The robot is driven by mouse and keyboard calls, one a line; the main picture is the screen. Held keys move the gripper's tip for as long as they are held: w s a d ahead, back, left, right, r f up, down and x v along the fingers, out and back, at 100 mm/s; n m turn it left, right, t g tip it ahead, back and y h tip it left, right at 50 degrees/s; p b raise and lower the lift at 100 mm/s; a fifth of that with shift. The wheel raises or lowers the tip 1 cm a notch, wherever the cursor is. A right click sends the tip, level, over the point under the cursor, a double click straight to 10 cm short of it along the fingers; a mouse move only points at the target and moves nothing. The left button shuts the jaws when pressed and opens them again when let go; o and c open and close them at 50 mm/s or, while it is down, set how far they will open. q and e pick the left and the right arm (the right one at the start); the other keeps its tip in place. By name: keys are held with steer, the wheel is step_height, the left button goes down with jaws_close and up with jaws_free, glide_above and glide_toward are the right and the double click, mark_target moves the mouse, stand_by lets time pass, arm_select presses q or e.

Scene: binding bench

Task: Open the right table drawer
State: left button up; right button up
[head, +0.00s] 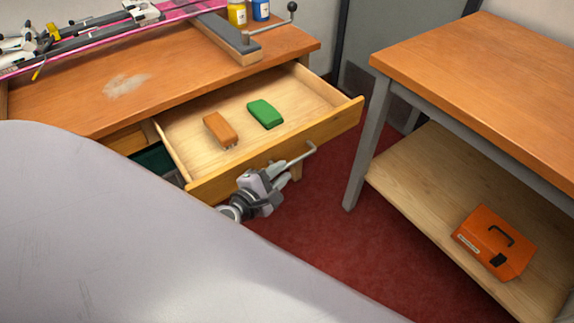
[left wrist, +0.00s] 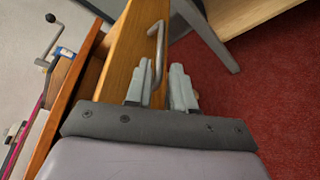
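The right table drawer (head: 335,118) is pulled well out of the wooden bench, its pale inside showing. A metal bar handle (head: 312,148) is on its front. My left gripper (head: 281,175) is at the near end of this handle. In the left wrist view, the handle (left wrist: 159,45) runs down between the two fingers of my left gripper (left wrist: 160,88). The fingers stand apart, with a gap beside the bar. An orange-brown block (head: 220,130) with bristles and a green block (head: 265,113) lie in the drawer. My right gripper is not in view.
The bench top (head: 165,85) holds a ski in a clamp, a yellow bottle (head: 237,12) and a blue bottle (head: 261,10). A second table (head: 490,75) stands right, an orange toolbox (head: 493,243) on its lower shelf. Red carpet (head: 315,215) lies clear between them.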

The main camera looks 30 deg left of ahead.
arm_select(q)
steer(key=shift+v, duration=1.1)
steer(key=s+d+f+m+g+p, duration=0.1)
steer(key=s+d+m+g+p, duration=0.1)
steer(key=s+m, duration=0.5)
steer(key=s+d+m+g+h+p, duration=0.1)
steer(key=s+d+m+g+p, duration=0.2)
steer(key=m, duration=1.6)
steer(key=s+d, duration=0.1)
steer(key=s, duration=0.3)
steer(key=shift+d+f, duration=0.25)
steer(key=shift+f, duration=0.15)
